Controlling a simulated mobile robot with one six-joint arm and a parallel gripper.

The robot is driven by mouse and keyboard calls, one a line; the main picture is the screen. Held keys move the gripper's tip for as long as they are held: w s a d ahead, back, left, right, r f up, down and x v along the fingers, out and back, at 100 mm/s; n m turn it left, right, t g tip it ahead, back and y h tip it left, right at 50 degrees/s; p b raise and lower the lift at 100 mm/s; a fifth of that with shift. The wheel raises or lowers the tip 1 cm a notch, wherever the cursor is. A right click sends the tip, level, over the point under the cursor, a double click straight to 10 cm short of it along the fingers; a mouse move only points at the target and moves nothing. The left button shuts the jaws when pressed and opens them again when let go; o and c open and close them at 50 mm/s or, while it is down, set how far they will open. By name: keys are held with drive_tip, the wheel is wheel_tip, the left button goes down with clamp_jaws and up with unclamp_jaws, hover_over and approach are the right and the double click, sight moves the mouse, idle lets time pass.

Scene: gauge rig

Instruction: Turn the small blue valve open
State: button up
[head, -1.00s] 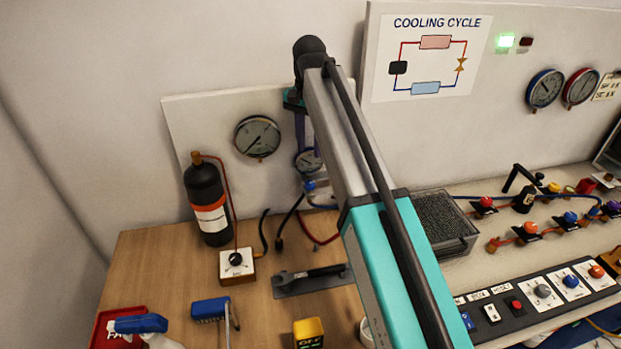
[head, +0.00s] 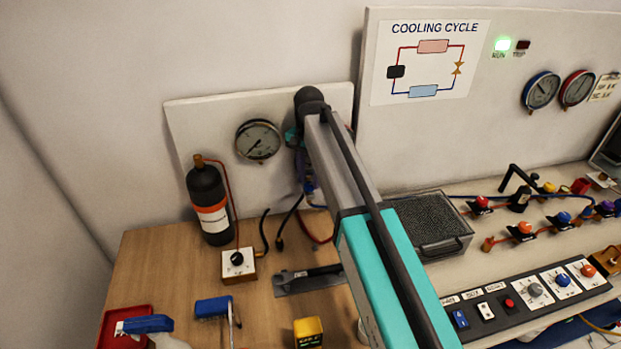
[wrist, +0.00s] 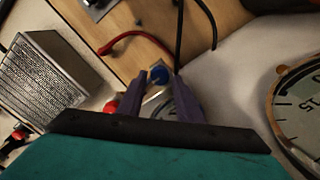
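The small blue valve (wrist: 159,75) shows in the wrist view as a round blue knob just beyond and between the tips of my gripper's purple fingers. My gripper (wrist: 161,84) is open, with a gap between the fingers. I cannot tell whether either finger touches the knob. In the head view the valve (head: 309,187) is a small blue patch low on the left board, beside my arm. My forearm hides most of my gripper there, along with the small gauge behind it.
A large gauge (head: 258,140) hangs left of my arm and looms at the right of the wrist view (wrist: 298,108). A black bottle (head: 209,205) and a box with a black knob (head: 238,262) stand on the bench. A grey mesh block (head: 432,222) is at right. Hoses hang below the valve.

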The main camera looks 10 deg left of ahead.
drive_tip(key=shift+f, duration=0.8)
drive_tip(key=c, duration=0.7)
drive_tip(key=shift+d, duration=0.2)
drive_tip(key=shift+c, duration=0.4)
drive_tip(key=shift+a, duration=0.15)
